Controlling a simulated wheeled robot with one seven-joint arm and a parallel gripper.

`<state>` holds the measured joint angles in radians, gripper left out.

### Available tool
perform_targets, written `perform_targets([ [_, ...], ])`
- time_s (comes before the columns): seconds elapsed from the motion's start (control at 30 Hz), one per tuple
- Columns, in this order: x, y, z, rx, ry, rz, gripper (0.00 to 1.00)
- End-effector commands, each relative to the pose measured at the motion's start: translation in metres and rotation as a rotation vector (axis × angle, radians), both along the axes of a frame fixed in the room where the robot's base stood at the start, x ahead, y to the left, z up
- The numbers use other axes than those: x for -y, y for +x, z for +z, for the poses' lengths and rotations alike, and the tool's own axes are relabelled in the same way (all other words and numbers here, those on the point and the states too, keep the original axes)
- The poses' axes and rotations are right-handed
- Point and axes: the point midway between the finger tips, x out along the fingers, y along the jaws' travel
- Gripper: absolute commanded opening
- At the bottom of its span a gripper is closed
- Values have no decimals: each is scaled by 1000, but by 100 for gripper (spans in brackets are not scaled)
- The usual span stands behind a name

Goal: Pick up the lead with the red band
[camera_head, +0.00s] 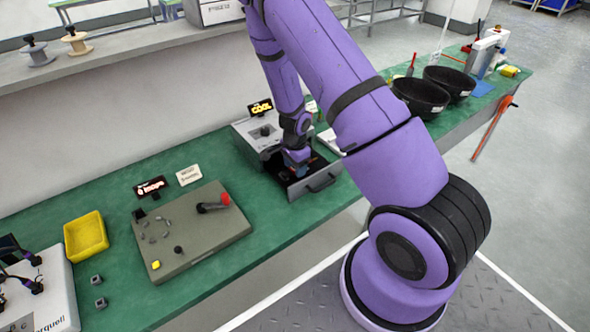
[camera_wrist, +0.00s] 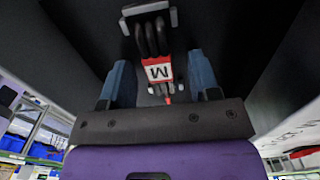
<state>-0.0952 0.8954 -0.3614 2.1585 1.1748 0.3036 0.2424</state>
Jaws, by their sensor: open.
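The lead with the red band (camera_wrist: 157,72) shows in the wrist view as black cable strands with a red band and a white label marked "M". It runs down from a grey bracket at the top of that view. My gripper (camera_wrist: 159,62) is open, with one blue finger on each side of the red band and a visible gap on both sides. In the head view my gripper (camera_head: 297,163) is down at the open dark drawer (camera_head: 314,185) of a grey box. The lead is hidden there by my arm.
The grey box (camera_head: 250,135) with a "COOL" display stands on the green bench (camera_head: 215,155). Left of it are a grey panel (camera_head: 195,240) with a red-knobbed lever and a yellow tray (camera_head: 86,236). Two black bowls (camera_head: 420,97) stand to the right. Dark walls close around my gripper.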

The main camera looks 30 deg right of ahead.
Motion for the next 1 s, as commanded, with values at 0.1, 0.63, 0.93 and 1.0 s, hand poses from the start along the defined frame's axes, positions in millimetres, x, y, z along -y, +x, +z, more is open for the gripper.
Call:
perform_targets([
  [0.1, 0, 0, 0, 0, 0, 0, 52],
  [0.63, 0, 0, 3, 1, 0, 1, 2],
  [0.93, -1, 1, 50, 4, -1, 4, 2],
  [1.0, -1, 1, 63, 3, 0, 4, 2],
])
